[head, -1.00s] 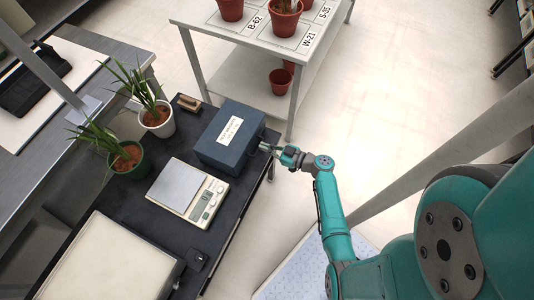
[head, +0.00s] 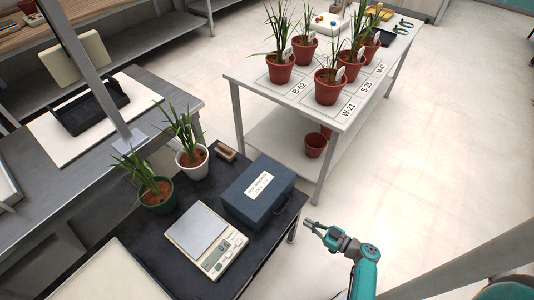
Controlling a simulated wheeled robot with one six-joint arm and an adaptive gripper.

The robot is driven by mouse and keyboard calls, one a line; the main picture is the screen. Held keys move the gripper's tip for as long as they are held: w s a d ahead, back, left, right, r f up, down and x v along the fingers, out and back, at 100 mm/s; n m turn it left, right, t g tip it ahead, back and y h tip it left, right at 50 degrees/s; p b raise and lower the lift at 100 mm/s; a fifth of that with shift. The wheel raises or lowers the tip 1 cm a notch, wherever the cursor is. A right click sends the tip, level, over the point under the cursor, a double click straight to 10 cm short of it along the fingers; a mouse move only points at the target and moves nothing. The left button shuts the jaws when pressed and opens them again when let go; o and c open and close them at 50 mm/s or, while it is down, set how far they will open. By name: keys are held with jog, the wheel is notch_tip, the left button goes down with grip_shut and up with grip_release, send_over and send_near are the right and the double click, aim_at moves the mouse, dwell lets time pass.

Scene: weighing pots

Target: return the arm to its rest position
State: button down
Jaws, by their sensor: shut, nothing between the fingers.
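My gripper (head: 314,227) is in the head view at the lower middle, over the floor just right of the black bench. Its fingers point left toward the bench and hold nothing. My teal arm (head: 365,275) runs from it down to the bottom edge of the picture. The gripper is apart from the blue box (head: 255,205), which sits on the bench's right side with a white label on its lid.
The black bench (head: 255,260) also holds a scale (head: 205,232), a plant in a white pot (head: 192,160) and one in a green pot (head: 157,198). A white table (head: 245,83) with several potted plants stands behind. Open floor (head: 430,160) lies to the right.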

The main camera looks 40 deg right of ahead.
jog(key=s+a+f+m+g, duration=0.1)
jog(key=s+a+f+g, duration=0.15)
jog(key=a, duration=0.35)
jog(key=s+a+f+m+g, duration=0.1)
jog(key=a+f, duration=0.2)
jog(key=a, duration=0.2)
jog(key=s+a+m+g+h, duration=0.2)
jog(key=s+a+g+h, duration=0.15)
jog(key=s+a, duration=0.5)
jog(key=s+r+t+h, duration=0.1)
jog(key=s+r+t, duration=0.2)
jog(key=r, duration=1.4)
jog(key=s+r+t, duration=0.2)
jog(key=s+r, duration=0.6)
jog(key=r, duration=0.9)
jog(key=shift+s+r+t+h, duration=0.15)
jog(key=shift+r+t+h, duration=0.15)
jog(key=shift+t+h, duration=0.1)
